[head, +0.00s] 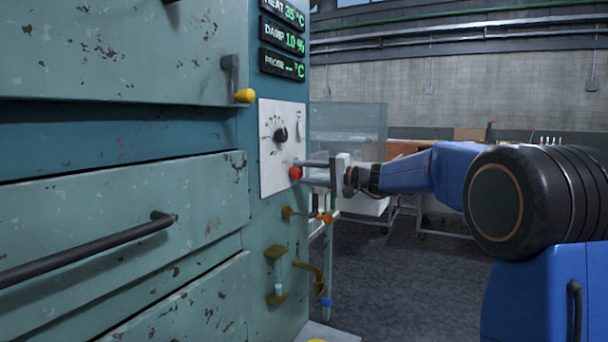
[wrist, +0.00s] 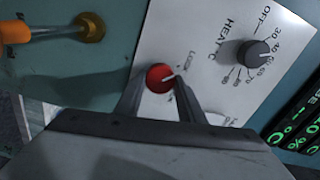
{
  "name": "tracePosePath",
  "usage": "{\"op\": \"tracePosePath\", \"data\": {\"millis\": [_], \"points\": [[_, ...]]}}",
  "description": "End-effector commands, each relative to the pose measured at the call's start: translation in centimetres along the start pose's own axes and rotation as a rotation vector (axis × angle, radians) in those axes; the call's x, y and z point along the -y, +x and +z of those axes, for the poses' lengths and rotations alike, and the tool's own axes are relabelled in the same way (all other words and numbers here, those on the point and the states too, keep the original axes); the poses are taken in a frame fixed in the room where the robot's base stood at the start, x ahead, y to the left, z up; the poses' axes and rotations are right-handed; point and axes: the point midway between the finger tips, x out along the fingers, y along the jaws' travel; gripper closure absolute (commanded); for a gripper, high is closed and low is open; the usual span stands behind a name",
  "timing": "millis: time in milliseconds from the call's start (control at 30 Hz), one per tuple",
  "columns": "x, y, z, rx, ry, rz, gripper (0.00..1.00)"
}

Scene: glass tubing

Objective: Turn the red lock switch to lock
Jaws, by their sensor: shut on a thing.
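The red lock switch (head: 295,173) is a round red knob low on the white control plate (head: 275,125) of the teal cabinet. It also shows in the wrist view (wrist: 159,78), with a pale pointer line running toward the right of that picture. A small label beside it appears to read "LOCK". My gripper (head: 306,172) reaches in from the right, level with the switch. In the wrist view its two fingers (wrist: 160,84) lie on either side of the red knob and are shut on it. The fingertips hide part of the knob's edges and the plate below it.
The black heat knob (head: 281,135) is on the same plate above the switch. Drawers with a long bar handle (head: 90,250) are at left. Open floor lies at right.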

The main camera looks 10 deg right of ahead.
Motion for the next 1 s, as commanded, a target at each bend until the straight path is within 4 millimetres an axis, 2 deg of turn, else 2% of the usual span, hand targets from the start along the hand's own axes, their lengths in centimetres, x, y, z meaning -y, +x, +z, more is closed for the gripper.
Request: {"op": "tracePosePath", "data": {"millis": [467,500,567,867,1000], "points": [[-0.25,-0.02,0.10,0.003,-0.014,0.003,0.87],[-0.26,-0.02,0.10,0.003,-0.014,0.004,0.62],[-0.25,-0.02,0.09,0.002,-0.014,0.003,0.48],[-0.11,-0.04,0.04,0.001,-0.014,0.002,0.46],[-0.07,-0.82,-0.02,-0.001,-0.014,0.001,0.46]]}}
